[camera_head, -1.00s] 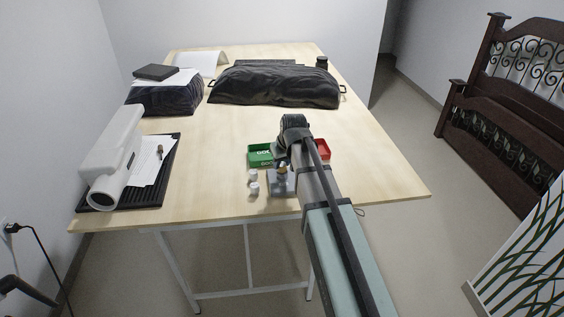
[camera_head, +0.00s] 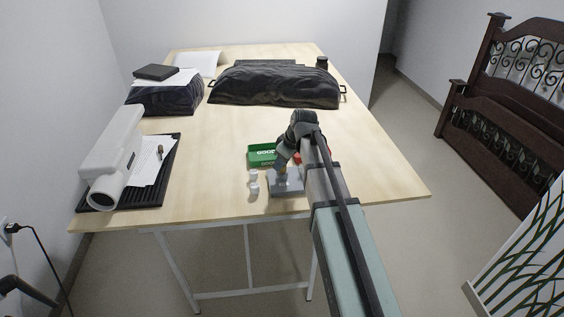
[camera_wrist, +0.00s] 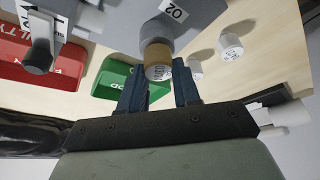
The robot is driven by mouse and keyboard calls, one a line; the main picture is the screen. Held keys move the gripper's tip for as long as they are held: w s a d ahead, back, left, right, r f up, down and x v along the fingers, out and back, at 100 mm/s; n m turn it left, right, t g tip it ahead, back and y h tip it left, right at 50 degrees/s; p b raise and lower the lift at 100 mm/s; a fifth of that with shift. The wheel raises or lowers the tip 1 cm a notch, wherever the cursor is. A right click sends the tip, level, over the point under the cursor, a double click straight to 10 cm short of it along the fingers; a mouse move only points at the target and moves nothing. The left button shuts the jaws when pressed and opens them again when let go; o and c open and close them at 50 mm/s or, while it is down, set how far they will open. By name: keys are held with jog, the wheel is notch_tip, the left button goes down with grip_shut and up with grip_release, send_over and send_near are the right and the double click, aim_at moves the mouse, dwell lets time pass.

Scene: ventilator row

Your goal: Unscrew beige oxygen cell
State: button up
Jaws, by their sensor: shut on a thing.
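The beige oxygen cell (camera_wrist: 157,54) stands out from a grey block with an O2 label (camera_wrist: 176,12). Its white printed end faces the wrist camera. My gripper (camera_wrist: 160,78) has its two dark blue fingers on either side of the cell and is shut on it. In the head view my gripper (camera_head: 281,168) is low over the grey block (camera_head: 288,188), near the table's front edge, and largely hides the cell. The cell appears still seated in the block; its thread is hidden.
Two white cells (camera_wrist: 230,46) stand beside the block, left of it in the head view (camera_head: 254,188). A green GOOD tray (camera_head: 262,149) lies behind. A red tray (camera_wrist: 35,62) is partly hidden by my arm in the head view. The middle of the table is clear.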

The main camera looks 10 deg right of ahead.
dwell(0.4)
jog(key=n, duration=0.2)
jog(key=shift+w+n+g+y, duration=0.1)
jog(key=shift+n+g+y, duration=0.2)
jog(key=shift+g, duration=0.1)
jog(key=shift+n+g+y, duration=0.3)
jog(key=shift+n+g, duration=0.3)
jog(key=shift+n, duration=1.1)
jog(key=o, duration=0.9)
jog(key=shift+c, duration=0.2)
